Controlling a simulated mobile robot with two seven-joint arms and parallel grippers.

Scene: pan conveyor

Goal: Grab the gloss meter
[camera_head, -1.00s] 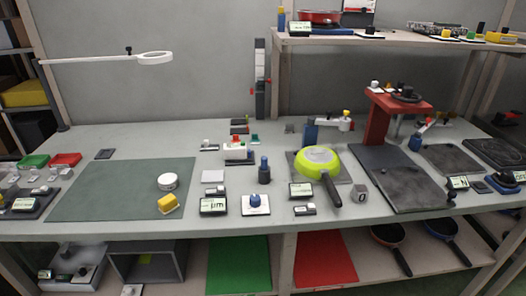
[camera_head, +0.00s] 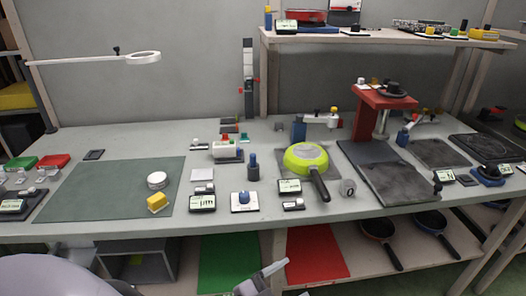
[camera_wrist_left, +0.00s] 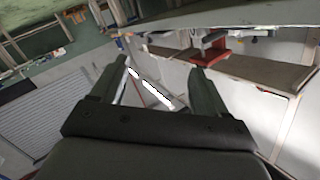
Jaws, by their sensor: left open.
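I cannot tell for sure which device is the gloss meter. Several small instruments with displays lie along the bench front: one marked µm (camera_head: 202,203), a white one with a blue knob (camera_head: 245,201), and one with a display left of the pan handle (camera_head: 290,186). A yellow block-like device (camera_head: 158,202) lies on the green mat beside a round white piece (camera_head: 157,181). My left gripper (camera_head: 262,279) is low at the bottom of the head view, in front of the bench and apart from these devices. In the left wrist view my left gripper (camera_wrist_left: 158,80) is open and empty.
A green pan (camera_head: 305,158) sits on a grey plate, its handle pointing to the front. A dark bottle-like piece (camera_head: 253,167) stands left of it. The green mat (camera_head: 100,190) is mostly bare. Green (camera_head: 228,262) and red (camera_head: 316,254) panels lie on the lower shelf.

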